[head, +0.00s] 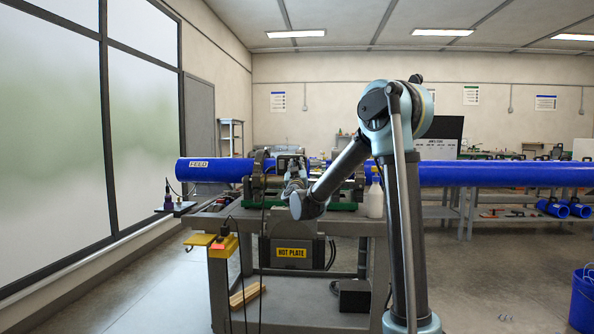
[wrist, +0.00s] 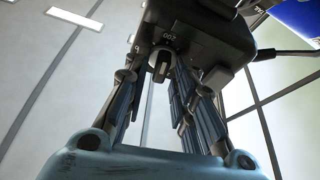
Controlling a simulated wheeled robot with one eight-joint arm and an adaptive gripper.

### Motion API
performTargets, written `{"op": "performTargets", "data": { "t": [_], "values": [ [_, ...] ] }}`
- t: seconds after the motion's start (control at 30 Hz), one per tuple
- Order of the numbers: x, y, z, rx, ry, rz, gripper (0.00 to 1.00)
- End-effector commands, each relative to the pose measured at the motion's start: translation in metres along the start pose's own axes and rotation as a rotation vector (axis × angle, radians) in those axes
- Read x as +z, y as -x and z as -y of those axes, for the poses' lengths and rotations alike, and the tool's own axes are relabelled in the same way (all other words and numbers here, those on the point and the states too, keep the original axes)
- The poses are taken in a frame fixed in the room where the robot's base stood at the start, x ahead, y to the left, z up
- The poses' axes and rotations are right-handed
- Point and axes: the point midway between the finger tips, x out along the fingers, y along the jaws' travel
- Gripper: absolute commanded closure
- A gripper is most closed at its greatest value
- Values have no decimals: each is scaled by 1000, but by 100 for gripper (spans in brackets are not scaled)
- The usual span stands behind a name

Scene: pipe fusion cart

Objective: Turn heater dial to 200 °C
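I cannot tell whether the fingertips touch the knob. In the head view my gripper (head: 294,176) is at the cart, and the dial is hidden.
The cart (head: 375,232) carries clamps around a long blue pipe (head: 215,170). A white bottle (head: 375,200) stands right of my gripper. A yellow box (head: 222,246) with cables is at the cart's left. A blue bucket (head: 584,300) stands far right.

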Motion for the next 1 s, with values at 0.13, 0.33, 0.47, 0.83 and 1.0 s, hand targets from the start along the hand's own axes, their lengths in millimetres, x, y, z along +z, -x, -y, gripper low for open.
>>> {"op": "performTargets", "data": {
  "t": [0.13, 0.33, 0.47, 0.83, 1.0],
  "values": [
    [0, 0, 0, 0, -1, 0, 68],
    [0, 0, 0, 0, -1, 0, 68],
    [0, 8, 0, -1, -2, 0, 68],
    [1, 72, 1, -2, -2, 0, 68],
    [1, 100, 1, -1, -2, 1, 68]
  ]
}}
